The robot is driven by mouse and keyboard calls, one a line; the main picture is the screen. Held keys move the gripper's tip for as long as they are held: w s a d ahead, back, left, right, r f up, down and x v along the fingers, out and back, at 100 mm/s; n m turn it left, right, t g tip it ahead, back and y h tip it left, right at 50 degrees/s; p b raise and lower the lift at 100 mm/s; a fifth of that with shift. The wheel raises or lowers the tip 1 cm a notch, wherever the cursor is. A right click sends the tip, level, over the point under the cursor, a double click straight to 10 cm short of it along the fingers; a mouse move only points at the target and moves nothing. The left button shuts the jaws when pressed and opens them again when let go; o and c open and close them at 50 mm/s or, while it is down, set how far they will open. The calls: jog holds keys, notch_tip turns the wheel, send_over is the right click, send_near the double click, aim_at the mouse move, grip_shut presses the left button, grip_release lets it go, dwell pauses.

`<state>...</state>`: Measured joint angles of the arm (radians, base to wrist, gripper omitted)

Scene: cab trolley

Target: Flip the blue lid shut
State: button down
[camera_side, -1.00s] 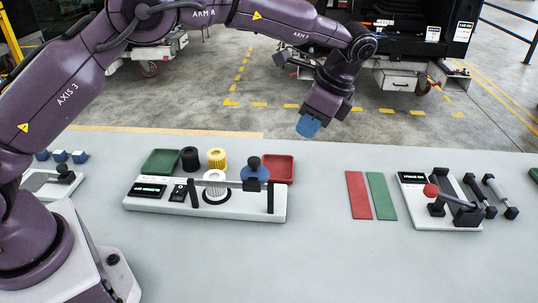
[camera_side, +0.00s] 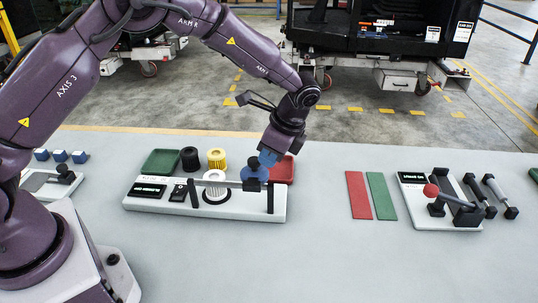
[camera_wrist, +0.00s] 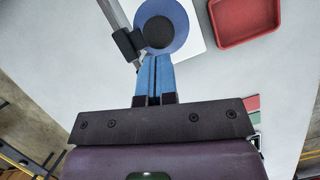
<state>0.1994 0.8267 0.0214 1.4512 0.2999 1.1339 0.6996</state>
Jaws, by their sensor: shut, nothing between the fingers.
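The blue lid (camera_side: 257,176) is a round disc with a dark knob (camera_side: 254,162) on it, at the right part of the white station (camera_side: 236,211). It sits beside a bar carried between two dark posts. In the wrist view the lid (camera_wrist: 181,24) and its black knob (camera_wrist: 159,32) lie just past my fingertips. My gripper (camera_side: 267,159) is shut and empty, pointing down close to the lid and knob; I cannot tell whether it touches them. In the wrist view its blue fingers (camera_wrist: 155,57) are together, with the tips near the knob's lower edge.
A dark block (camera_wrist: 128,44) on the silver bar is close left of my fingers in the wrist view. A red tray (camera_side: 284,167) stands behind the lid. Black (camera_side: 190,159) and yellow (camera_side: 217,158) ribbed cylinders stand behind the station. The table in front is clear.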

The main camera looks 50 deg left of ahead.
jog(key=shift+a, duration=0.1)
jog(key=s+a, duration=0.7)
jog(key=shift+s, duration=0.15)
jog(key=shift+d+f, duration=0.1)
jog(key=w+d+r, duration=0.4)
jog(key=d+r, duration=0.2)
jog(key=r, duration=0.3)
jog(key=shift+d+r, duration=0.25)
jog(key=shift+r, duration=0.05)
dwell(0.3)
